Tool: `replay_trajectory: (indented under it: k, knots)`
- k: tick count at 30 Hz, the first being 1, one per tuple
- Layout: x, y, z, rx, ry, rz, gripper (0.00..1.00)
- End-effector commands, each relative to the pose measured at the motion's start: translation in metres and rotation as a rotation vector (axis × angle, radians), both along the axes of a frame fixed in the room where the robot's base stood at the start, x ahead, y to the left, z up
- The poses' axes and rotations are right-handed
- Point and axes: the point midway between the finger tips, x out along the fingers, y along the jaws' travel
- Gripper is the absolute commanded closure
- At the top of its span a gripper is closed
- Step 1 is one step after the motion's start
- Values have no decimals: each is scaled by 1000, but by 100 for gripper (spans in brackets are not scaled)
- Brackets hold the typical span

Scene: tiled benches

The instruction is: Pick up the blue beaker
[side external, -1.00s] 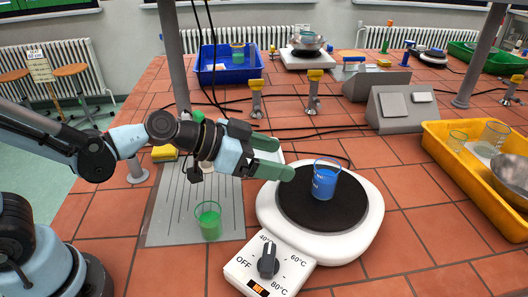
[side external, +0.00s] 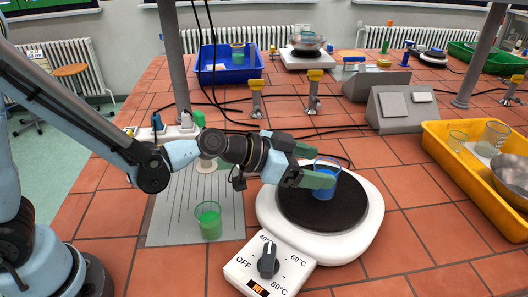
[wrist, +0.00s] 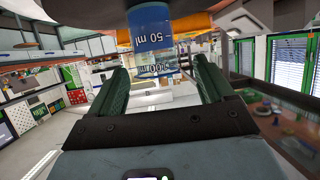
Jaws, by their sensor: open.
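The blue beaker (side external: 348,188) stands upright on the black plate of a white hot plate (side external: 362,232), with blue liquid inside. My gripper (side external: 318,165) is open at the beaker's left side, its fingers pointing right. The near green finger crosses in front of the beaker and hides part of it. In the wrist view the beaker (wrist: 152,42), marked 50 ml, shows ahead between the two fingers of my gripper (wrist: 162,66). I cannot tell whether either finger touches it.
A beaker of green liquid (side external: 209,222) stands on a grey mat (side external: 165,215) left of the hot plate, below my arm. A yellow tray (side external: 432,150) with glassware is at the right. Gas taps and a grey socket box (side external: 402,108) stand behind.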

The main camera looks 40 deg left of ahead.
Motion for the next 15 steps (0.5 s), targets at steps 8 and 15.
replay_trajectory:
  k: [8,15]
  knots:
    - [15,-16,-9,0,1,-3,19]
    - [32,-31,-19,0,0,-1,19]
